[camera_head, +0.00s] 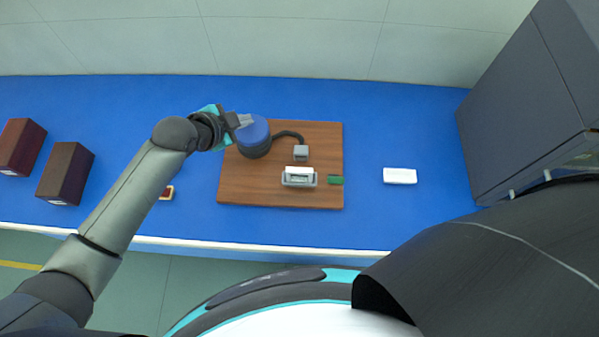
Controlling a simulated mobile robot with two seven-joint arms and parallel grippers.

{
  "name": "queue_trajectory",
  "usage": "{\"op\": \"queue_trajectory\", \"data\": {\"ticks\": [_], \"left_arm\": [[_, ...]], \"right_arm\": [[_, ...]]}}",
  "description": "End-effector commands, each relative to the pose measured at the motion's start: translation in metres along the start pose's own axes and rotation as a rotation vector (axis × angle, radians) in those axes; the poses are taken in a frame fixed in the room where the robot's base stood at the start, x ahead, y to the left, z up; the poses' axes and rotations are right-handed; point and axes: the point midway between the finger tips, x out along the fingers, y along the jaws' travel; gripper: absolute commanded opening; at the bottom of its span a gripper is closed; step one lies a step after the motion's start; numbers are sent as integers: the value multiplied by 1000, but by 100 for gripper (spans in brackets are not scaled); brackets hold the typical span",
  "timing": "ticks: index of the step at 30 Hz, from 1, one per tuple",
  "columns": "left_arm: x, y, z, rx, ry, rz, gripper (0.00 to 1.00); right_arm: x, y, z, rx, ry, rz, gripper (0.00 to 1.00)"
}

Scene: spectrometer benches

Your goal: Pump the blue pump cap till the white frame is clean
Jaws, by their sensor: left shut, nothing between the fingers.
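The blue pump cap (253,129) sits on a dark round pump body at the upper left of a brown wooden board (261,189). A dark hose runs from the pump to a small grey block (300,153). A white frame (300,171) stands in a grey holder (299,182) below that block; its surface is too small to judge for dirt. My left gripper (244,121) is shut and empty, its fingertips at the left upper edge of the cap; I cannot tell if they touch it. My right gripper is not in view.
A white box (400,176) lies on the blue bench (400,110). Two dark boxes (65,174) (20,147) stand at the left. A red and cream item (166,193) lies beside my left arm. A large dark cabinet (525,105) fills the right.

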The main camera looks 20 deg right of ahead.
Motion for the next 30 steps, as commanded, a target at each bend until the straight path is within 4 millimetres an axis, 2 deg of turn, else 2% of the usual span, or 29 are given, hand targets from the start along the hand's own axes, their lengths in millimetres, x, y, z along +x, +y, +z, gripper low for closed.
{"op": "queue_trajectory", "data": {"ticks": [30], "left_arm": [[6, 5, 5, 0, 0, 0, 0]], "right_arm": [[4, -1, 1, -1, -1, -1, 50]]}}
